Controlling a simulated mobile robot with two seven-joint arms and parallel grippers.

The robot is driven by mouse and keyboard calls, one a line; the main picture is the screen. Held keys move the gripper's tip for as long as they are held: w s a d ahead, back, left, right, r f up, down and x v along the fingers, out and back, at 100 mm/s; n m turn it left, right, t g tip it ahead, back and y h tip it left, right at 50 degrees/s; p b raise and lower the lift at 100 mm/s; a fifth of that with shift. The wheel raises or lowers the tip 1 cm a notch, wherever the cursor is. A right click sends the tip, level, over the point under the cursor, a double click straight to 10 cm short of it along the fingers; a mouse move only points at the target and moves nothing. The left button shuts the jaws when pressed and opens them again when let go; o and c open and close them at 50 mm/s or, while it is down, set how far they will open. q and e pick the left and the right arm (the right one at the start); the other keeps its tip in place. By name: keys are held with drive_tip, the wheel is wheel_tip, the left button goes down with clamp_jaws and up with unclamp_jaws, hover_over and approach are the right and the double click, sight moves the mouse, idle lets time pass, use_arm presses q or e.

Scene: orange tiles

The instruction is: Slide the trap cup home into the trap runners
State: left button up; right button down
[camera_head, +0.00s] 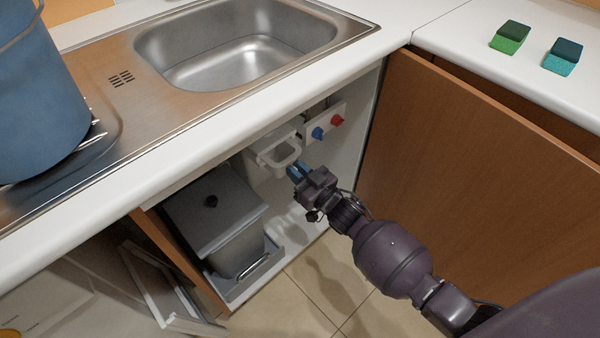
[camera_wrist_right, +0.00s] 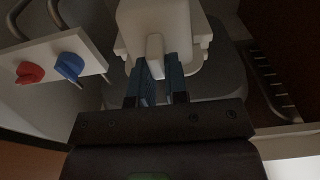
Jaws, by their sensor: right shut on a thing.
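The white trap cup (camera_head: 283,158) is under the sink inside the open cabinet, upright with its open top showing. My right gripper (camera_head: 297,172) reaches in from the lower right with its blue fingers at the cup's near side. In the right wrist view, the right gripper (camera_wrist_right: 157,80) is shut on the cup's upright front tab, and the white cup body (camera_wrist_right: 160,18) is just beyond it. Pale ledges show on both sides of the cup there; I cannot tell whether they are the trap runners or how far the cup sits in them. My left gripper is not in view.
A plate with a blue valve knob (camera_head: 318,133) and a red valve knob (camera_head: 337,120) is close to the right of the cup. A grey lidded bin (camera_head: 225,222) stands below left. The open wooden door (camera_head: 470,150) flanks my right arm. The counter edge overhangs the cabinet.

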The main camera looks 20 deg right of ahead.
drive_tip(key=shift+w+a, duration=0.2)
drive_tip(key=shift+w, duration=0.3)
drive_tip(key=shift+w+a, duration=0.15)
drive_tip(key=shift+w, duration=0.25)
drive_tip(key=shift+w, duration=0.15)
drive_tip(key=c, duration=1.1)
unclamp_jaws()
drive_tip(key=shift+o, duration=0.2)
